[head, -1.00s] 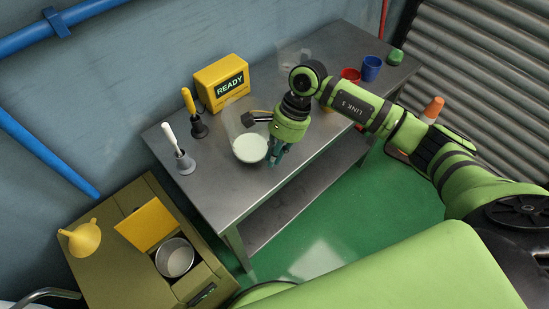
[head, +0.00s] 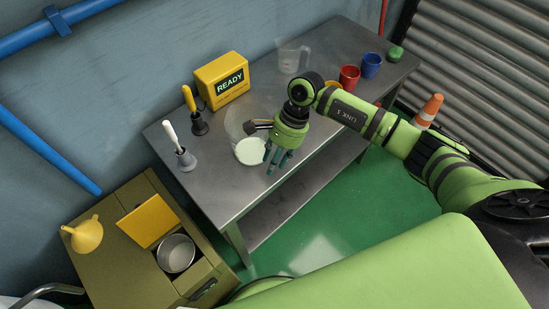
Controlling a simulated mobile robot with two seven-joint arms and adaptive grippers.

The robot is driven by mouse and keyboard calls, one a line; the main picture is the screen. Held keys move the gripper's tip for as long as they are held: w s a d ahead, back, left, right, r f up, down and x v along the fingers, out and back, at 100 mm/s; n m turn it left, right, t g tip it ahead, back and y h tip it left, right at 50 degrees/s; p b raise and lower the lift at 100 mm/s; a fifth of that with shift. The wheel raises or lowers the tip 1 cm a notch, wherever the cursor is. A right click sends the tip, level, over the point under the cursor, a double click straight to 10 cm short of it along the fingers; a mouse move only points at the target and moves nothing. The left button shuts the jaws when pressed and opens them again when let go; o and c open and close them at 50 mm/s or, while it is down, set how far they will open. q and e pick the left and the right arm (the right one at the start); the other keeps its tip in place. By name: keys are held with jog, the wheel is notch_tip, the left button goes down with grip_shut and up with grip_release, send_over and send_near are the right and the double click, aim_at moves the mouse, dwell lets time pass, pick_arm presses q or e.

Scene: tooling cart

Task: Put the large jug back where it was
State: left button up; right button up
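A large clear jug (head: 237,122) with pale, milky contents (head: 249,152) stands on the grey metal bench. Its outline is faint, and its right side is partly behind my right gripper. My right gripper (head: 277,160) points down just right of the jug, with its fingers spread apart. I cannot tell whether a finger still touches the jug or its handle. A second, smaller clear jug (head: 293,56) stands at the back of the bench. My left gripper is not in view.
The bench (head: 225,190) also holds a yellow READY box (head: 222,82), two plunger-like tools (head: 192,108) (head: 179,147), red (head: 349,77) and blue (head: 371,66) cups and a green item (head: 396,54). An olive cabinet with a pot (head: 177,253) and a yellow funnel (head: 82,235) stands at lower left.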

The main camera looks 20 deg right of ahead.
jog(key=shift+r, duration=0.1)
jog(key=shift+r+p, duration=0.2)
jog(key=shift+p, duration=0.1)
jog(key=b+v, duration=0.4)
jog(key=v, duration=0.8)
jog(key=shift+b, duration=0.4)
jog(key=shift+f, duration=0.1)
